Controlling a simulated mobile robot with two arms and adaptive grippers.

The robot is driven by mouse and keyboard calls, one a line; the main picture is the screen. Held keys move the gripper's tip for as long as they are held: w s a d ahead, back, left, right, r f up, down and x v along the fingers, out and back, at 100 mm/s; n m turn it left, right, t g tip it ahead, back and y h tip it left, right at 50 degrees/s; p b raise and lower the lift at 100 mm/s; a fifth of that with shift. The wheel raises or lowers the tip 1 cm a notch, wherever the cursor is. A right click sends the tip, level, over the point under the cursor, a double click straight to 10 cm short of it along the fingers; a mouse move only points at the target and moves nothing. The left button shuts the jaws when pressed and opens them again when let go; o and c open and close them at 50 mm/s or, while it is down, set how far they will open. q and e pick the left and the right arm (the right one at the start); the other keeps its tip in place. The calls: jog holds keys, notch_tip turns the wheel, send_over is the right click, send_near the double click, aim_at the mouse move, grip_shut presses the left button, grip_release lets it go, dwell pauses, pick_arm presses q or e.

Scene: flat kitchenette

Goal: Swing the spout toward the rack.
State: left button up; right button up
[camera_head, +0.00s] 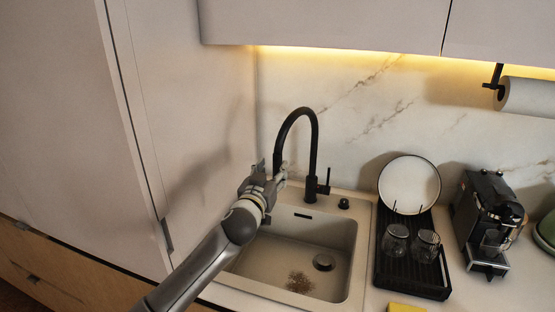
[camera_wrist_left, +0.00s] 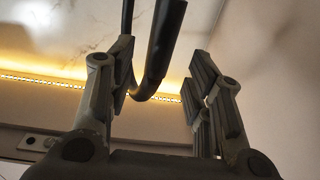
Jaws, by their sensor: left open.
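The black spout (camera_head: 298,110) arches up from its base behind the sink, and its free end hangs down at the left. My left gripper (camera_head: 269,172) is at that hanging end, above the sink's back left corner. The spout's very tip is hidden by the gripper in the head view. The black rack (camera_head: 411,277) stands right of the sink, holding a white plate (camera_head: 409,184) and two glasses (camera_head: 396,243). My right gripper is not in view.
The beige sink (camera_head: 345,237) lies below the spout, with brown specks on its floor. A tap lever (camera_head: 328,182) stands right of the spout base. A tall wall panel is close on the left. A coffee machine (camera_head: 486,222) stands right of the rack.

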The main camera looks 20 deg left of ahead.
aim_at(276, 164)
pick_arm(q)
jog(key=shift+w+p, duration=0.6)
jog(key=shift+w, duration=2.2)
grip_shut()
